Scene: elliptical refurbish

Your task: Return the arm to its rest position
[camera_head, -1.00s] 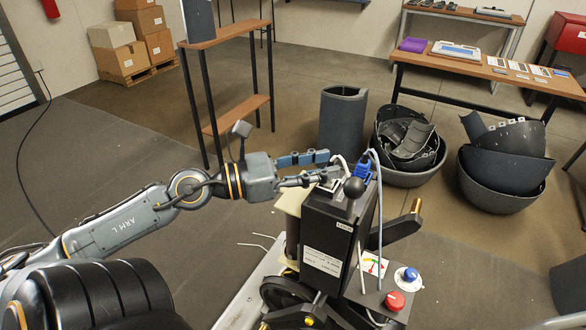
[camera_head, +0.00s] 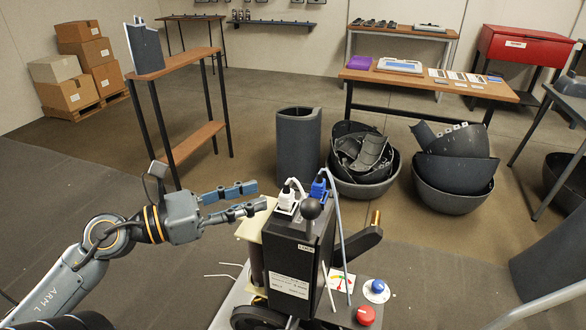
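My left arm comes in from the lower left. Its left gripper (camera_head: 263,195) has two blue-grey fingers pointing right, with a narrow gap between them and nothing seen held. The fingertips are just left of a white plug (camera_head: 288,197) and a blue plug (camera_head: 319,187) on top of a black box-shaped unit (camera_head: 290,258). The gripper looks apart from the plugs, though the depth between them is hard to judge. My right gripper is not in view.
A narrow wooden-topped shelf (camera_head: 190,62) stands behind the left arm. A dark cylinder (camera_head: 298,143) and tubs of dark shell pieces (camera_head: 362,185) stand behind the unit. Grey floor left of the arm is clear.

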